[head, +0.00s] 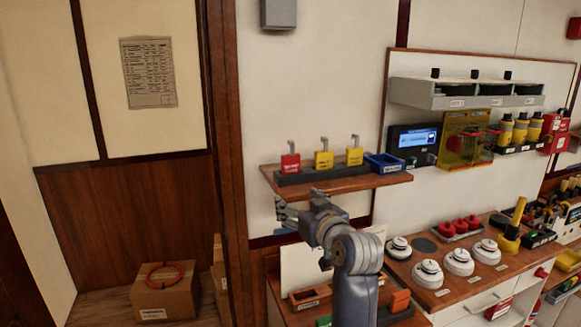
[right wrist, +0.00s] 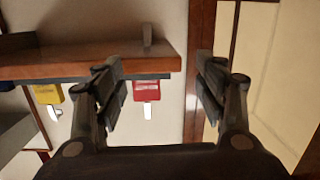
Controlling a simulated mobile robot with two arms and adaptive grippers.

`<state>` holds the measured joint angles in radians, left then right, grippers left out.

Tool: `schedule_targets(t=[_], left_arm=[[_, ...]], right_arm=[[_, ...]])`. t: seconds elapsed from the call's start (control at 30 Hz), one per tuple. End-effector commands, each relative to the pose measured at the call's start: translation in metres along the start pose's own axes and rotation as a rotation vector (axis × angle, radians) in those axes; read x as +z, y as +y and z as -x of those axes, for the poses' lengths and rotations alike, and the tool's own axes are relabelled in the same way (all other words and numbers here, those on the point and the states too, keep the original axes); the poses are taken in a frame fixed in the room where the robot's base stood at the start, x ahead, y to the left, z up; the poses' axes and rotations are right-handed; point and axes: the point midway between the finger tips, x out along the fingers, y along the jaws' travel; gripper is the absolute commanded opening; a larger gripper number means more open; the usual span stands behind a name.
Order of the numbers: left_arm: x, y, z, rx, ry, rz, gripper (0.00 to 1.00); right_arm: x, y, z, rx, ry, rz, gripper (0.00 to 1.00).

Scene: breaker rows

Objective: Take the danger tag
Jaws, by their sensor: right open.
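I cannot make out a danger tag for certain in either view. My right gripper (head: 284,214) is just below the left end of the small wooden shelf (head: 395,179), apart from it as far as I can tell. In the right wrist view the gripper (right wrist: 158,72) is open and empty. The shelf edge (right wrist: 60,68) and a red padlock (right wrist: 144,90) appear upside down between and beyond its fingers. A yellow padlock (right wrist: 48,94) shows left of them. A small grey upright piece (right wrist: 147,38) shows at the shelf's underside. My left gripper is out of view.
The shelf bears red (head: 290,163) and yellow (head: 324,159) padlocks and a blue bin (head: 384,163). Below is a counter with white round devices (head: 428,273). A wooden post (head: 228,150) stands left of the shelf. A cardboard box (head: 165,297) is on the floor.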

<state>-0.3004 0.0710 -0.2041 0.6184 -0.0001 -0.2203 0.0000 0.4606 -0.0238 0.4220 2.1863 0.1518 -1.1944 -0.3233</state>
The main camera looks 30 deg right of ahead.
Motion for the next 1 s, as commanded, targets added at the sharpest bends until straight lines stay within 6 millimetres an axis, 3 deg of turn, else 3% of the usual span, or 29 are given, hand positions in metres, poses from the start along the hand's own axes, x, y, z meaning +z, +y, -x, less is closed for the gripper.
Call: schedule_targets(t=[0.03,0.1,0.23,0.6,0.8,1.0], left_arm=[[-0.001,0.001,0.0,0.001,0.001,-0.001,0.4],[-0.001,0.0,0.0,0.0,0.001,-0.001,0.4],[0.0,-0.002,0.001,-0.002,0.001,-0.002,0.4],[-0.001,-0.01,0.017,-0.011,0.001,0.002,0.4],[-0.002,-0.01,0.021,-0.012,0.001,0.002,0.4],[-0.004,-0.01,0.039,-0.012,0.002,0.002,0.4]], right_arm=[[-0.019,0.008,-0.001,0.012,0.041,-0.016,0.65],[-0.037,0.015,0.0,0.023,0.08,-0.03,0.65],[-0.055,0.023,0.0,0.033,0.118,-0.043,0.65],[-0.065,0.026,-0.045,0.035,0.123,-0.046,0.65],[-0.065,0.026,-0.057,0.036,0.123,-0.046,0.65],[-0.071,0.027,-0.079,0.036,0.122,-0.047,0.65]])
